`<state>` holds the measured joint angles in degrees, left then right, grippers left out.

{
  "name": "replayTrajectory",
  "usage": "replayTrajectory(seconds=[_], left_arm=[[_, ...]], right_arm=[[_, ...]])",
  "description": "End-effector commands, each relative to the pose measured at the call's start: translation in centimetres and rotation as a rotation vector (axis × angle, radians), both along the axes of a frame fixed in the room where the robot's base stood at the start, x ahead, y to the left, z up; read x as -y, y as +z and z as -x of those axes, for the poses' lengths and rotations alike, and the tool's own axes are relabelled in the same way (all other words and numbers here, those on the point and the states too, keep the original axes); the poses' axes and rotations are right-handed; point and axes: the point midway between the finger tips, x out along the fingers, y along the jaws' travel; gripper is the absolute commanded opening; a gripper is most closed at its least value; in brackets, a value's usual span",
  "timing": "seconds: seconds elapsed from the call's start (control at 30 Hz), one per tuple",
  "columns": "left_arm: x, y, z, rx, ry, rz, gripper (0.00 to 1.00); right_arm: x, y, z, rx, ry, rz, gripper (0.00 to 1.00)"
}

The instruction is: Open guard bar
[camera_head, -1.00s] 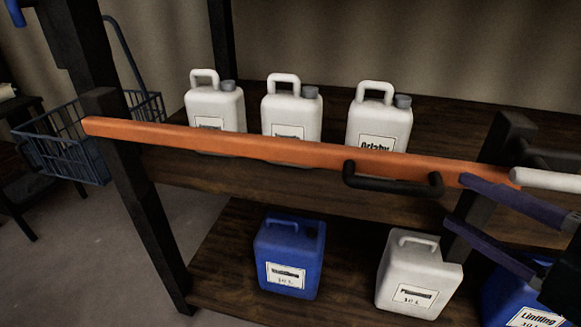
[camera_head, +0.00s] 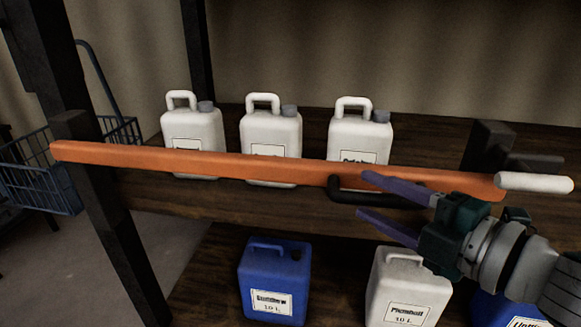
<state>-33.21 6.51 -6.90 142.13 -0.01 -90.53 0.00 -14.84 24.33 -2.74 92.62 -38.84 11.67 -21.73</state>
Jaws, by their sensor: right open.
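The orange guard bar (camera_head: 230,165) runs across the front of the upper shelf, from the left post to the right post. A black handle (camera_head: 345,196) sits on its front side, right of the middle; its right part is hidden behind my gripper. A white grip (camera_head: 534,182) sticks out at the bar's right end. My right gripper (camera_head: 364,195) comes in from the right, with two purple fingers pointing left. It is open, with its fingertips at the handle; I cannot tell whether they touch it. My left gripper is not in view.
White canisters (camera_head: 192,133) stand in a row on the upper shelf behind the bar. A blue canister (camera_head: 273,282) and a white canister (camera_head: 408,290) stand on the lower shelf. A blue wire basket (camera_head: 40,182) is at the left, beyond the black post (camera_head: 110,215).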

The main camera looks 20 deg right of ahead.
Motion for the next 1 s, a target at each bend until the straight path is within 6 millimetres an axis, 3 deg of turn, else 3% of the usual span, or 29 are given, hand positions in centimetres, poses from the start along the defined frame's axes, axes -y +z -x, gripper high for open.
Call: replayTrajectory(seconds=[0.23,0.67,1.0], left_arm=[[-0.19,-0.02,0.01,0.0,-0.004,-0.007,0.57],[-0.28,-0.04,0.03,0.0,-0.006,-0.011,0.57],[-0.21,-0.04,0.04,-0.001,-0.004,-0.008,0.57]], right_arm=[[-0.01,-0.02,-0.05,0.0,0.0,0.0,0.5],[0.0,0.0,-0.02,0.0,-0.001,0.0,0.01],[0.0,0.0,-0.02,0.0,-0.001,0.0,0.0]])
